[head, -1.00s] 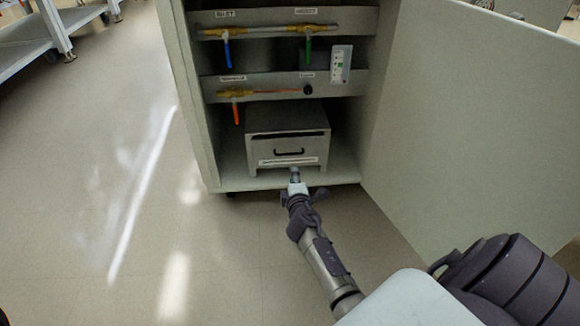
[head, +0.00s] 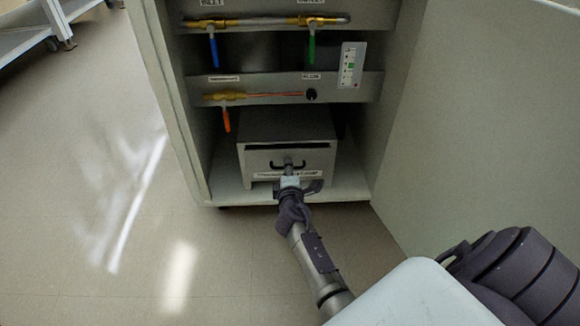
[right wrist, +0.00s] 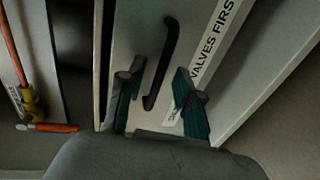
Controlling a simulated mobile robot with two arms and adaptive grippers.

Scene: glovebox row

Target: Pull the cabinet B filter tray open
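The filter tray (head: 318,160) is a grey drawer front on a box (head: 285,124) low in the open cabinet. It appears closed. Its black bar handle (head: 273,165) is partly covered by my gripper in the head view. My right gripper (head: 288,162) is in front of the handle. In the right wrist view my right gripper (right wrist: 160,78) is open, one finger on each side of the handle (right wrist: 162,62). I cannot tell whether the fingers touch it. A white label reading "VALVES FIRST" (right wrist: 217,40) is on the drawer front. My left gripper is out of view.
Above the box are pipes with a blue handle (head: 213,50) and a green handle (head: 311,47). An orange handle (head: 226,119) hangs left of the box. The open cabinet door (head: 480,120) stands at right.

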